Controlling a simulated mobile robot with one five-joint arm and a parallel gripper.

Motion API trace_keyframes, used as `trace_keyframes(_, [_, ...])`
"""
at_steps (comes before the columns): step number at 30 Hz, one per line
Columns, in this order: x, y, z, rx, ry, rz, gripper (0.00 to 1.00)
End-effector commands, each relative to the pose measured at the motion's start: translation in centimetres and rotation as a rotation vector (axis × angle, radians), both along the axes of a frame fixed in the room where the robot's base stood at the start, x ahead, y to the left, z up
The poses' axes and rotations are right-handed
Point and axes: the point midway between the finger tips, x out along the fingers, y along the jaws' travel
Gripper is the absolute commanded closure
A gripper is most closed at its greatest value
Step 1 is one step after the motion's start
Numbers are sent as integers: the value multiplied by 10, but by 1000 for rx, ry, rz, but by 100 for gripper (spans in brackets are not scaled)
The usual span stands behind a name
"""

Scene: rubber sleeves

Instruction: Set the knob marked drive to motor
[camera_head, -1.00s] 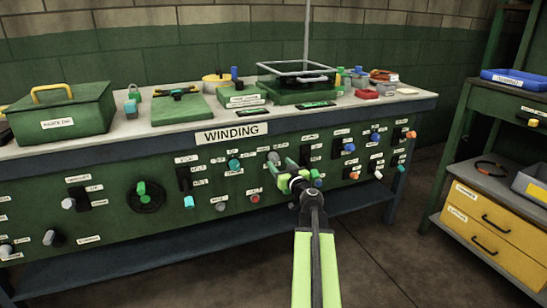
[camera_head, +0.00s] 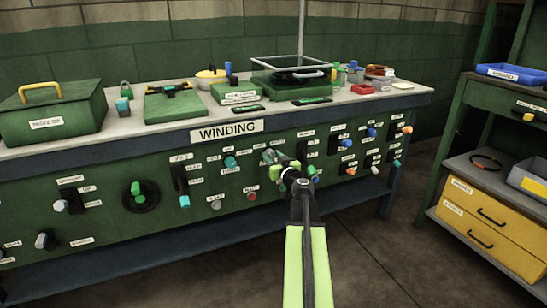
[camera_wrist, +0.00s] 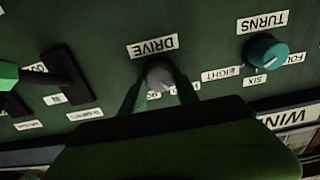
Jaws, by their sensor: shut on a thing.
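The drive knob (camera_wrist: 160,77) is a grey knob under the DRIVE label (camera_wrist: 152,47) in the wrist view, where the picture is upside down. My gripper (camera_wrist: 160,90) has its two dark fingers on either side of this knob and is shut on it. In the head view my gripper (camera_head: 272,157) reaches the front panel (camera_head: 110,222) below the WINDING sign, and hides most of the knob. The small position labels beside the knob are partly covered by the fingers, so its setting cannot be read.
A teal turns knob (camera_wrist: 265,51) sits close beside the drive knob. A black switch with a green tip (camera_wrist: 55,75) is on the other side. A red button (camera_head: 252,196) and other knobs lie near my arm. The bench top (camera_head: 130,130) above holds several items.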

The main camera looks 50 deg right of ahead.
Motion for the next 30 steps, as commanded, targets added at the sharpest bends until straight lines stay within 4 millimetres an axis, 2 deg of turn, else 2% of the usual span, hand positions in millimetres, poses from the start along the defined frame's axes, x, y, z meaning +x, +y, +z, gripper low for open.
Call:
trace_keyframes(3, [-1, -6, 0, -1, 0, -2, 100])
trace_keyframes(14, [-2, -1, -1, 79, -32, -4, 100])
trace_keyframes(30, [-3, -4, -1, 513, -209, -5, 100])
